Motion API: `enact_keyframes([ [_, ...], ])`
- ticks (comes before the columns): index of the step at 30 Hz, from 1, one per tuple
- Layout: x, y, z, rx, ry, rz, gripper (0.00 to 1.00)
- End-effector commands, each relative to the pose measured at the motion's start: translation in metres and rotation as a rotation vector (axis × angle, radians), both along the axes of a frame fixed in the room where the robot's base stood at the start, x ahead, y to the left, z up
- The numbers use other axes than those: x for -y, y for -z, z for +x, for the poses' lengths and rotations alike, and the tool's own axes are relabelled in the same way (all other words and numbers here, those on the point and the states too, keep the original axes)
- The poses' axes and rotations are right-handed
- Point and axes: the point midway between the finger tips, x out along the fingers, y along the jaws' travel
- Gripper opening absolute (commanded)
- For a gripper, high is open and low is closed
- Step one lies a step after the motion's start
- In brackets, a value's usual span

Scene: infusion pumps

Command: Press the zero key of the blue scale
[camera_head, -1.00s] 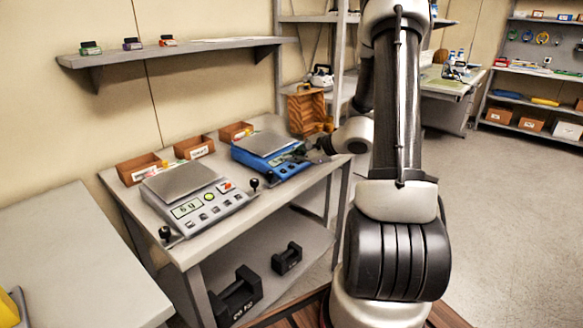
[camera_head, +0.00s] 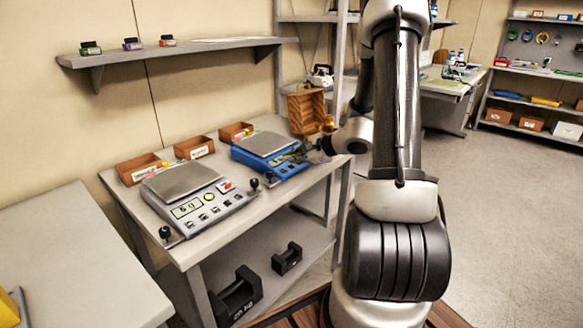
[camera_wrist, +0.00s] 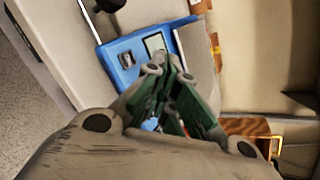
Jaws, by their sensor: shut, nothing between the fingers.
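The blue scale (camera_head: 243,157) stands on the far end of the grey bench, with a grey weighing pan (camera_head: 263,142) on top. Its front panel faces right, partly hidden behind my gripper (camera_head: 298,154) in the head view. The zero key cannot be told apart there. In the wrist view, the blue scale (camera_wrist: 122,60) shows a small display (camera_wrist: 155,42) just beyond the fingertips. My gripper (camera_wrist: 168,70) is shut and empty, its fingers over the panel and covering part of it. I cannot tell whether the fingertips touch it.
Small brown bins (camera_head: 194,148) line the back edge. Black weights (camera_head: 237,295) sit on the lower shelf. A wooden crate (camera_head: 305,110) stands behind the blue scale.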

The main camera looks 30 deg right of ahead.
Motion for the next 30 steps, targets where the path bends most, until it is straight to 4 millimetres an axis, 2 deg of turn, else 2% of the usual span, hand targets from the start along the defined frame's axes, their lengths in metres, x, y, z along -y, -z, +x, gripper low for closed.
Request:
enact_keyframes([
  [30, -0.0009, 0.0081, 0.0021, 0.000, 0.000, 0.000, 0.00],
])
